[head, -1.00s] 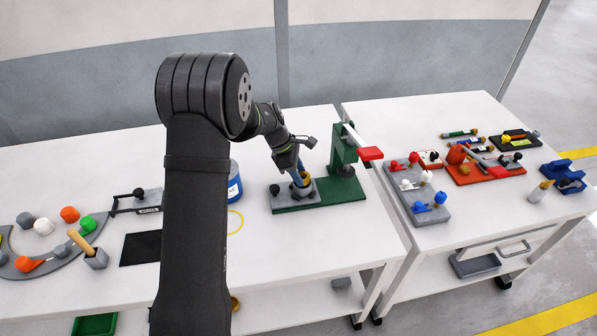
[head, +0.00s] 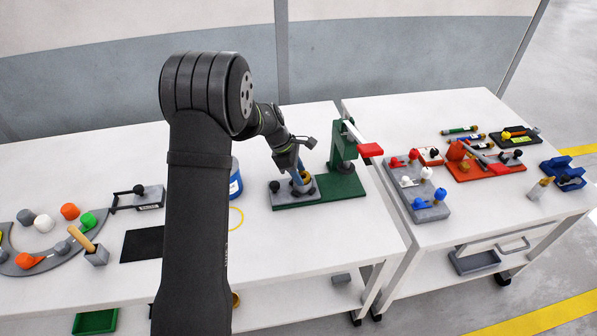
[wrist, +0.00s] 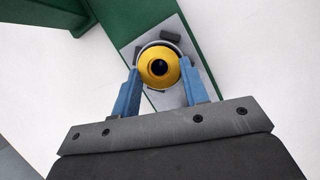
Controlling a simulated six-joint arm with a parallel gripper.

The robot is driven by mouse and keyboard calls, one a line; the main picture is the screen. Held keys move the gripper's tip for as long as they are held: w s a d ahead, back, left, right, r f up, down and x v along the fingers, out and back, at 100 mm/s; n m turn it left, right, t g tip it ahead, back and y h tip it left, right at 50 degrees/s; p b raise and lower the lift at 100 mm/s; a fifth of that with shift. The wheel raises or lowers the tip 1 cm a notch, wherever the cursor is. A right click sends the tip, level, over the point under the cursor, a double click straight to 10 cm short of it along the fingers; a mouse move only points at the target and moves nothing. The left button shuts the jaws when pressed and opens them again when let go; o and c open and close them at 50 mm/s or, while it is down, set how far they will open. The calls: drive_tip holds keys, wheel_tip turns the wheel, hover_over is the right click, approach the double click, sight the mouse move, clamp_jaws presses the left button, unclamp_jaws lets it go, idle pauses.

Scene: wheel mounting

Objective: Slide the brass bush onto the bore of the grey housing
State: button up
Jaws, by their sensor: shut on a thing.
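The brass bush (wrist: 159,66) is between the blue fingers of my gripper (wrist: 160,80), which is shut on it. The bush's dark hole faces the wrist camera. The grey housing (wrist: 165,101) is directly behind the bush, and a grey ring shows around the bush's edge. In the head view the bush (head: 307,177) and my gripper (head: 300,178) are right at the grey housing (head: 312,192) on the green base. The contact between bush and bore is hidden, so I cannot tell how far the bush is on.
The green press column (head: 343,150) with its red handle (head: 370,150) stands close on the right. A blue tin (head: 236,180) stands to the left. The front of the white table (head: 320,235) is clear. The right-hand table holds several fixtures and tools.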

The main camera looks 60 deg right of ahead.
drive_tip(key=o, duration=1.2)
drive_tip(key=shift+f, duration=0.1)
drive_tip(key=v, duration=1.7)
drive_tip(key=shift+r, duration=0.2)
drive_tip(key=x, duration=1.7)
drive_tip(key=shift+f, duration=0.15)
